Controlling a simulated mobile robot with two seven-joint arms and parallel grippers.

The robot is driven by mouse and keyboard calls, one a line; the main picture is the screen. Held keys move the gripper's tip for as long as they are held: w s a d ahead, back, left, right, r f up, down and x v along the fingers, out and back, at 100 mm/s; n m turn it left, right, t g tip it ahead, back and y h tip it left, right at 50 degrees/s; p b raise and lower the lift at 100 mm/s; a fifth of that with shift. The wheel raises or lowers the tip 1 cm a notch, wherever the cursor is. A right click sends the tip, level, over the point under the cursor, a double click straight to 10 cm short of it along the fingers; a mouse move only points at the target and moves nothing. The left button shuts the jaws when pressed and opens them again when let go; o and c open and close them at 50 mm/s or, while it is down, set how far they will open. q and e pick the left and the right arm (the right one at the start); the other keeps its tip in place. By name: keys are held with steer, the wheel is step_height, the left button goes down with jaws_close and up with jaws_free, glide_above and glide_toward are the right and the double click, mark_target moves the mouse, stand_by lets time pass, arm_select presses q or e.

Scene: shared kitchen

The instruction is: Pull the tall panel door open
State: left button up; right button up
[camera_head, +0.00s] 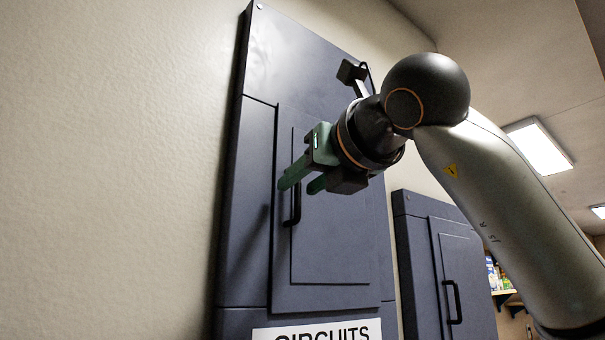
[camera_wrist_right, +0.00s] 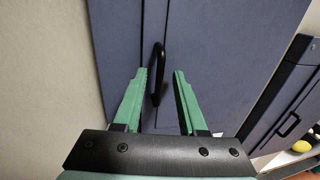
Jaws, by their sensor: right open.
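The tall panel door (camera_head: 340,235) is dark blue-grey and set in a wall cabinet labelled "CIRCUITS"; it looks shut. Its black bar handle (camera_head: 296,208) is upright near the door's left edge. My right gripper (camera_head: 302,184) is open in front of the door, at the upper part of the handle. In the right wrist view, the handle (camera_wrist_right: 158,75) shows between the two green fingers, with a gap on each side. I cannot tell how deep the handle sits between them. My left gripper is not in view.
A second blue-grey cabinet (camera_head: 420,250) with its own black handle (camera_head: 453,302) stands to the right. Shelves with small goods (camera_head: 495,275) show farther right. A bare beige wall (camera_head: 110,170) fills the left. A yellow object (camera_wrist_right: 301,146) shows at the right wrist view's lower right.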

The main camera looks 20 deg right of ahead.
steer(key=shift+w, duration=0.3)
jaws_close()
stand_by(1.3)
